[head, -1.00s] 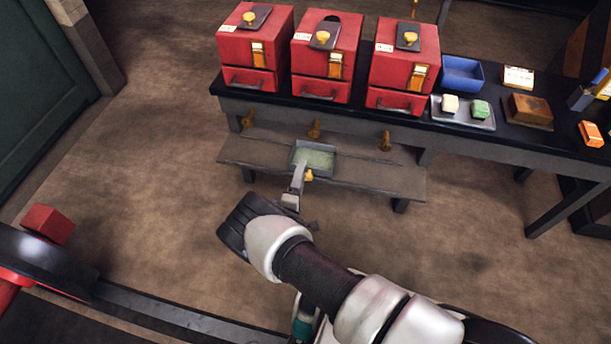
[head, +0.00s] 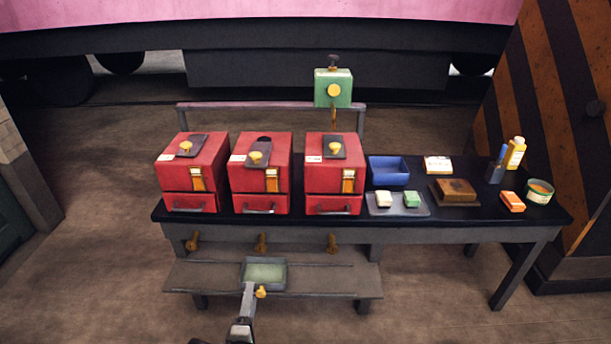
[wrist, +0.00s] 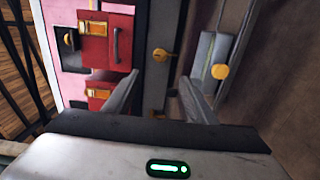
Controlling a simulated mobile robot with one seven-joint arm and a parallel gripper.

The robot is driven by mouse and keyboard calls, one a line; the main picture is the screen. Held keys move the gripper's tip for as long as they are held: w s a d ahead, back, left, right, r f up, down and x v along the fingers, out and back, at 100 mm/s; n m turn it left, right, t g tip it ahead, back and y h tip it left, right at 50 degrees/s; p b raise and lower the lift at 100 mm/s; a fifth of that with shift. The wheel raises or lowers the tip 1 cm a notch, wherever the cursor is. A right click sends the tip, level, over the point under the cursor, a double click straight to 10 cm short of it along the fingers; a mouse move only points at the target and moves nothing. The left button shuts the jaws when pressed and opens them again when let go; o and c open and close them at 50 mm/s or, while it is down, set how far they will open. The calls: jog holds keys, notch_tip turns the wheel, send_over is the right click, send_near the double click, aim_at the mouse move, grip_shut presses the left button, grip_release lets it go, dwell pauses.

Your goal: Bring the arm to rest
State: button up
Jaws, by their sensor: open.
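My gripper (wrist: 162,95) is open in the wrist view, with its two pale fingers apart and nothing held between them. Beyond the fingers are a dark bench edge with a yellow knob and a red box (wrist: 107,40). The shallow grey pan (wrist: 207,58) with a yellow knob is to the right. In the head view my arm is almost wholly out of the picture; only a small dark edge at the bottom may be part of it. The pan (head: 264,273) lies on the low shelf (head: 330,280), its handle pointing towards me.
Three red boxes (head: 192,165) stand on the black bench (head: 470,215). To their right are a blue tray (head: 388,170), a grey tray (head: 398,209) with two blocks, a brown box (head: 455,192) and an orange block (head: 512,201). Open floor (head: 90,270) lies left of the bench.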

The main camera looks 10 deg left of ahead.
jog(key=w+d+r+m+g+h, duration=0.1)
jog(key=w+d+r+m+h, duration=0.4)
jog(key=r, duration=0.3)
jog(key=w+d+r+m+g+h, duration=0.1)
jog(key=w+d+r+m+h, duration=0.1)
jog(key=w+d+r+h, duration=0.4)
jog(key=s+d+r+m+g, duration=0.4)
jog(key=d+r+g, duration=0.2)
jog(key=d+r, duration=0.6)
jog(key=s+d+r+m+g, duration=0.4)
jog(key=d+r+m+g, duration=0.15)
jog(key=d+r, duration=0.6)
jog(key=s+d+r+m+y, duration=0.1)
jog(key=s+d+r+y, duration=0.2)
jog(key=s, duration=0.5)
jog(key=s+d+r+m+t+y, duration=0.15)
jog(key=s+r, duration=0.25)
jog(key=s, duration=0.4)
jog(key=s+d+r+m+y, duration=0.1)
jog(key=s+d+r+y, duration=0.1)
jog(key=s+r+y, duration=0.35)
notch_tip(320, 180, up, 18)
jog(key=s+h+p, duration=0.1)
jog(key=s+p, duration=0.1)
jog(key=p, duration=1.8)
jog(key=shift+h, duration=0.4)
